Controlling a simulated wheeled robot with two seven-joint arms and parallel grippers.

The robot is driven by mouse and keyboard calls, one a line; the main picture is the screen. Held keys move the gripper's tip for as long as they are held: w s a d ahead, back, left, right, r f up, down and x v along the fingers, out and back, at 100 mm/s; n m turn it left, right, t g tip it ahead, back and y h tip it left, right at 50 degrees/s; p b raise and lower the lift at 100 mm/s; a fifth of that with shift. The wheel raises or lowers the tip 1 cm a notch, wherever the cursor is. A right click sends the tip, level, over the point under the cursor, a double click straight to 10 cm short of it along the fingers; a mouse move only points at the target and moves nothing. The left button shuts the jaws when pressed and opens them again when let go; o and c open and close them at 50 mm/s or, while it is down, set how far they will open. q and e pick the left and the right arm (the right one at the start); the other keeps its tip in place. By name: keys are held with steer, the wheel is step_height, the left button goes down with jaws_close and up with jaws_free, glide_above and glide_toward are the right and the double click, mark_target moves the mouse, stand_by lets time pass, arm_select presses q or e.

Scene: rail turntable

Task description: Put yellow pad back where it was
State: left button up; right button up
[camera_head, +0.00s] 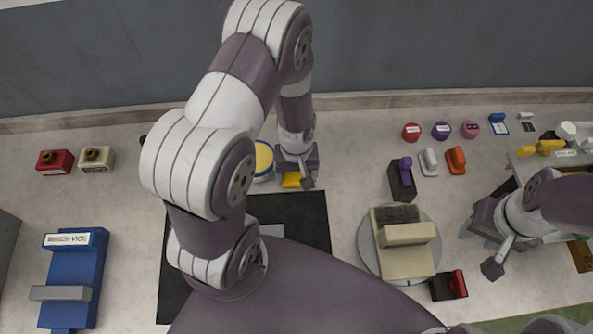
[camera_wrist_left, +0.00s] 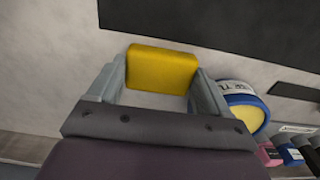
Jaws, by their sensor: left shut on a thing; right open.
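The yellow pad (camera_head: 291,180) is a small yellow block near the top edge of the black mat (camera_head: 300,225). My left gripper (camera_head: 292,178) is shut on it. In the left wrist view the pad (camera_wrist_left: 161,69) sits between the two grey fingers (camera_wrist_left: 158,88). I cannot tell whether the pad touches the table. A round blue and white container with a yellow top (camera_head: 263,160) stands just left of the gripper, partly hidden by my arm. It also shows in the left wrist view (camera_wrist_left: 242,108). My right gripper (camera_head: 470,232) is open and empty at the right.
A round turntable (camera_head: 366,250) carries a beige block (camera_head: 405,262). A blue vice (camera_head: 75,275) stands at the left, with red (camera_head: 55,162) and cream (camera_head: 96,160) blocks behind. Several small coloured items line the back right. Bare table lies right of the mat.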

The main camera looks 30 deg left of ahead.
mark_target(297, 176)
arm_select(q)
steer(key=o, duration=0.5)
steer(key=shift+f, duration=0.15)
steer(key=o, duration=0.4)
steer(key=shift+s, duration=0.1)
steer(key=shift+c, duration=0.2)
steer(key=shift+r, duration=0.35)
steer(key=s+r+m, duration=0.1)
steer(key=r+m, duration=0.1)
steer(key=r, duration=0.3)
steer(key=s+d+r+m+t, duration=0.1)
steer(key=r+m, duration=0.1)
steer(key=r, duration=0.4)
steer(key=s+d+r+m, duration=0.1)
steer(key=s+r+m, duration=0.1)
steer(key=r, duration=0.3)
steer(key=shift+d+r+m+b, duration=0.2)
steer(key=shift+d+m+b, duration=0.1)
steer(key=shift+b, duration=0.1)
